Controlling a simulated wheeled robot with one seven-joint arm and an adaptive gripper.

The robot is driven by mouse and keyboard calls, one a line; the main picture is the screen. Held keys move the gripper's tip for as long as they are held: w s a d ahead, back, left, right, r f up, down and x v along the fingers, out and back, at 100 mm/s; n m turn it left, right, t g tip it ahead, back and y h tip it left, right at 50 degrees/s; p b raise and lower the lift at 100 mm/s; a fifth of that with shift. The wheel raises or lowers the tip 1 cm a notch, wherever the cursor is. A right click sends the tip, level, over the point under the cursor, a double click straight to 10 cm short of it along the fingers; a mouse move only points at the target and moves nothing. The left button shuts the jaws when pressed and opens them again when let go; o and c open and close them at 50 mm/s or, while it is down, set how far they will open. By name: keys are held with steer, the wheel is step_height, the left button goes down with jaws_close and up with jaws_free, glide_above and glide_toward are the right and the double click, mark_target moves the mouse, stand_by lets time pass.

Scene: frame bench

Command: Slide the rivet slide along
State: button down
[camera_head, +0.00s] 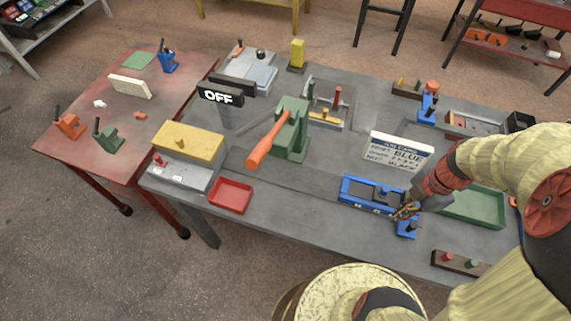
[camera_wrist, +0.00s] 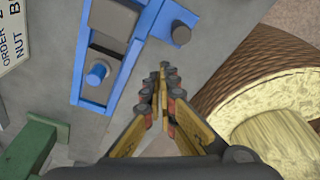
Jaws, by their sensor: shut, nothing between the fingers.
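The rivet slide is a blue open frame (camera_head: 352,196) on the front right of the grey bench. A grey sliding block with a short upright peg (camera_head: 381,189) sits inside it, toward its right end. In the wrist view the blue frame (camera_wrist: 79,62) runs up the left middle, with the peg (camera_wrist: 97,73) showing bluish on a grey block. My gripper (camera_head: 405,213) is just beyond the frame's right end, on the near side. In the wrist view my gripper (camera_wrist: 165,75) is shut and empty, to the right of the peg and apart from it.
A white order sign (camera_head: 398,147) stands behind the frame. A green tray (camera_head: 478,207) lies to the right. A small blue fixture (camera_head: 407,229) stands beneath my gripper. A red tray (camera_head: 231,195) is farther left, with bare bench between it and the blue frame.

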step_height(320, 180, up, 4)
steer(key=p, duration=0.2)
steer(key=shift+r+p, duration=0.25)
steer(key=shift+p, duration=0.1)
stand_by(0.4)
steer(key=a+r+m+t+h+b, duration=0.2)
steer(key=a+r+m+t, duration=0.4)
steer(key=a+r+m, duration=0.8)
steer(key=shift+w+a+r+m+b, duration=0.25)
steer(key=shift+w+r+m+b, duration=0.25)
steer(key=shift+r+m, duration=2)
